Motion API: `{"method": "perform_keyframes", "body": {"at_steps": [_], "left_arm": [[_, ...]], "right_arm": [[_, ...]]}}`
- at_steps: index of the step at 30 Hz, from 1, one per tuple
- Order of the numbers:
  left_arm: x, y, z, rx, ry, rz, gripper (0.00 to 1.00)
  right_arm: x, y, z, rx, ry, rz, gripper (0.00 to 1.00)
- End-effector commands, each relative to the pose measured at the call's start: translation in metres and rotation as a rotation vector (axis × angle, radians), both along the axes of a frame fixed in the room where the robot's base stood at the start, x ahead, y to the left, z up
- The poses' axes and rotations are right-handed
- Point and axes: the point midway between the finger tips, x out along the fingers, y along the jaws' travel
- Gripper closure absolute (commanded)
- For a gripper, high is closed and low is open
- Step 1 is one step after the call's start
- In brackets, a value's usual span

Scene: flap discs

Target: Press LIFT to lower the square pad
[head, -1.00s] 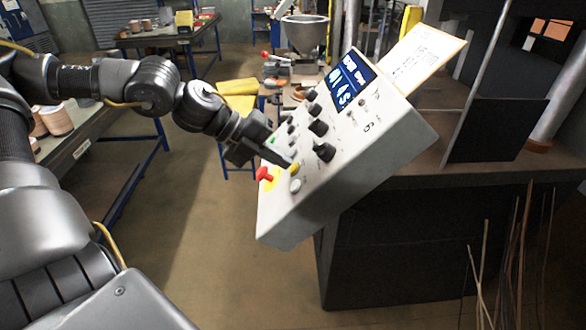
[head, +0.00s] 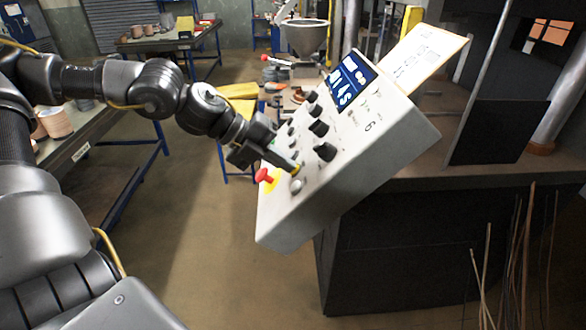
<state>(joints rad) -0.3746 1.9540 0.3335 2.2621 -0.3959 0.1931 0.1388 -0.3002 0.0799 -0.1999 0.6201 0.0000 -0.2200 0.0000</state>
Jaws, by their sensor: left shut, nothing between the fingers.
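A tilted light-grey control box (head: 350,180) stands in the middle of the head view. It has a blue lit screen (head: 350,82), several black knobs (head: 325,151) and small buttons. A red mushroom button (head: 265,176) and a pale round button (head: 297,186) sit near its lower left edge. My left gripper (head: 294,167) is shut and empty, its tip at the panel by a yellow button (head: 297,170), which it partly covers. I cannot tell whether it touches or presses. The button labels are too small to read. The square pad cannot be made out. My right gripper is not in view.
A dark bench (head: 400,260) stands behind and below the box. A paper sheet (head: 425,55) is at the box's upper right. Thin rods (head: 515,260) stand at lower right. A workbench (head: 90,165) is at left. The floor between is clear.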

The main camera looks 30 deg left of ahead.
Motion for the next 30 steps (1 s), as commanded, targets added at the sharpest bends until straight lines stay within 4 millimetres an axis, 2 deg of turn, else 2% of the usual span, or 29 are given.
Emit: {"method": "perform_keyframes", "body": {"at_steps": [18,30], "left_arm": [[0.0007,-0.0014,-0.0022,0.000,0.001,-0.001,1.00],[0.0001,-0.0006,-0.0002,0.000,0.002,0.000,1.00]], "right_arm": [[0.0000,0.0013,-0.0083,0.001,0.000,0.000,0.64],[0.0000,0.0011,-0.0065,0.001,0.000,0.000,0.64]]}}
